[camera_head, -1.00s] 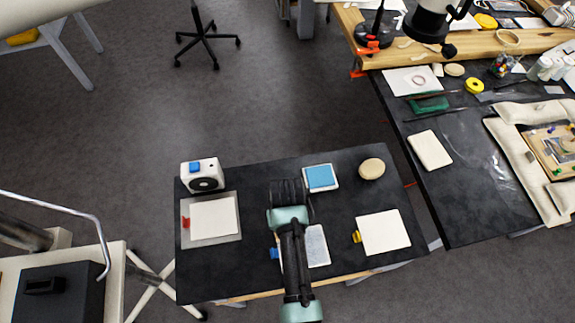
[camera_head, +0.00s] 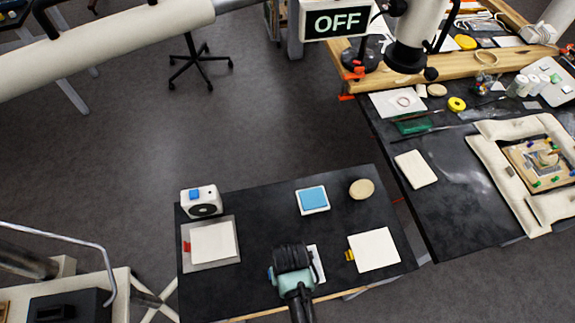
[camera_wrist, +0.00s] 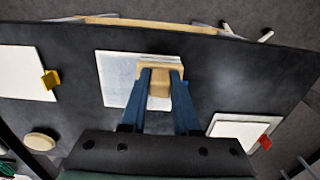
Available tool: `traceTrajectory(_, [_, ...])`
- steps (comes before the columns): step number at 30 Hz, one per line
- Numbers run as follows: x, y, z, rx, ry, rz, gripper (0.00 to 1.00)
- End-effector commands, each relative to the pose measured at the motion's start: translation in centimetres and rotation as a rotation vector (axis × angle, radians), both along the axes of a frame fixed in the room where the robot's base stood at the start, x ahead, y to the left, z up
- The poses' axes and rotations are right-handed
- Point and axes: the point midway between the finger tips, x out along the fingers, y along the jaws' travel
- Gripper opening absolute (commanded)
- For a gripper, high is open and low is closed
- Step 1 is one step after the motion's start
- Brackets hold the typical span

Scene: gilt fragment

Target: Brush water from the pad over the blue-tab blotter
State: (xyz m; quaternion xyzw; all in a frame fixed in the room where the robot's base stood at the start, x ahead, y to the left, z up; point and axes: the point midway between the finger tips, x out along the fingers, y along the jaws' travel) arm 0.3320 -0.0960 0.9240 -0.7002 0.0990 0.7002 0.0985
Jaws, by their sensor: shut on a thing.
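My gripper (camera_wrist: 160,80) is shut on a tan wooden-looking block, the brush (camera_wrist: 160,85), between its blue fingers. In the wrist view the brush is over the white blotter (camera_wrist: 116,80) in the middle; I cannot tell whether it touches. This blotter looks faintly grey-blue in part. In the head view my arm covers most of the blotter (camera_head: 319,264), and its blue tab (camera_head: 271,272) shows at the left. The blue water pad (camera_head: 313,198) sits in a white tray behind my gripper. The brush is hidden in the head view.
A red-tab blotter (camera_head: 213,242) lies at the left on a grey sheet, and a yellow-tab blotter (camera_head: 374,250) at the right. A white device with a blue button (camera_head: 201,202) and a cream disc (camera_head: 362,189) stand at the back. A cluttered bench (camera_head: 450,205) adjoins at right.

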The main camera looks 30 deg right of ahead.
Motion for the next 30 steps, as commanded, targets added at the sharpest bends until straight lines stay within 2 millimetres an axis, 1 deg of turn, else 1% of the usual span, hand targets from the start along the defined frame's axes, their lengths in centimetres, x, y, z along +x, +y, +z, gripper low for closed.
traceTrajectory(1, [-0.4, 0.1, 0.1, 0.001, 0.004, 0.001, 0.0])
traceTrajectory(3, [-0.6, 0.2, 0.0, 0.001, 0.003, 0.001, 0.0])
traceTrajectory(6, [-0.4, 0.1, -0.1, 0.002, 0.002, 0.0, 0.0])
traceTrajectory(17, [2.7, -0.7, 0.0, 0.001, -0.001, 0.0, 0.0])
traceTrajectory(26, [3.7, -1.0, 0.1, 0.001, 0.0, 0.0, 0.0])
traceTrajectory(30, [4.9, -1.4, -0.1, 0.002, -0.002, -0.001, 0.0])
